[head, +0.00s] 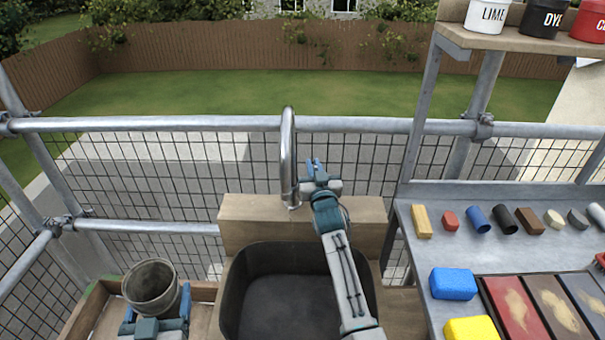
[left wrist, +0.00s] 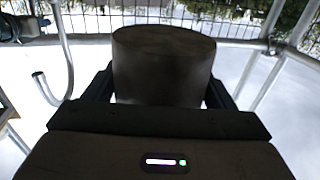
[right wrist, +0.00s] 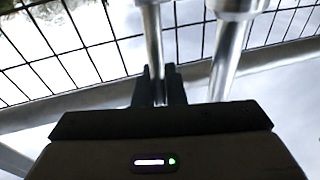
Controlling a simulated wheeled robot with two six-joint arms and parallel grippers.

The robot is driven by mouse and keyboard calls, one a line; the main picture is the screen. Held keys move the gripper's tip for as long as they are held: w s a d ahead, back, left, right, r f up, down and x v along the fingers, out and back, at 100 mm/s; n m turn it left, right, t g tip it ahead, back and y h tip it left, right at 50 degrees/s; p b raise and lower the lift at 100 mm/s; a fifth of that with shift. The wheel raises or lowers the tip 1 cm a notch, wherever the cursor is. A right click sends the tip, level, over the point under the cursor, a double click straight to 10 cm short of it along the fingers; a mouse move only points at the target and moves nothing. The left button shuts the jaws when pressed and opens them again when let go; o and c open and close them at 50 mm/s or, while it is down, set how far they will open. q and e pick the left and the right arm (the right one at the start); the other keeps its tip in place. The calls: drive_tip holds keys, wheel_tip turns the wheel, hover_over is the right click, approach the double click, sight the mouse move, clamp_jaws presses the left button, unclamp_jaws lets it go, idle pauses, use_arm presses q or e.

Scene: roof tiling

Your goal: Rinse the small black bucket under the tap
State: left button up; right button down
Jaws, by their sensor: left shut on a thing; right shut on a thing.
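The small black bucket (head: 151,288) is at the lower left in the head view, upright with its open mouth showing, left of the basin. My left gripper (head: 157,318) is shut on it, one finger on each side; the left wrist view shows the bucket (left wrist: 163,65) between the fingers. The metal tap (head: 287,155) arches above the back of the dark basin (head: 231,305). My right gripper (head: 316,170) is beside the tap; in the right wrist view its fingers (right wrist: 160,85) are shut on a thin metal rod (right wrist: 153,40) beside a thicker pipe (right wrist: 229,60). I see no water stream.
A wooden tray (head: 88,310) lies under the bucket. At right, a grey bench (head: 500,245) holds coloured blocks, a blue sponge (head: 453,284) and a yellow sponge (head: 471,328). Paint pots stand on the shelf (head: 520,42) above. A scaffold rail (head: 180,124) and mesh run behind the basin.

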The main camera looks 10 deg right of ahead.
drive_tip(key=c, duration=1.5)
unclamp_jaws()
use_arm(q)
drive_tip(key=shift+r, duration=0.1)
wheel_tip(320, 180, up, 2)
drive_tip(key=shift+p, duration=1)
drive_tip(key=shift+f, duration=0.2)
use_arm(e)
drive_tip(key=s+f, duration=0.1)
drive_tip(key=s, duration=1.1)
drive_tip(key=shift+f, duration=0.3)
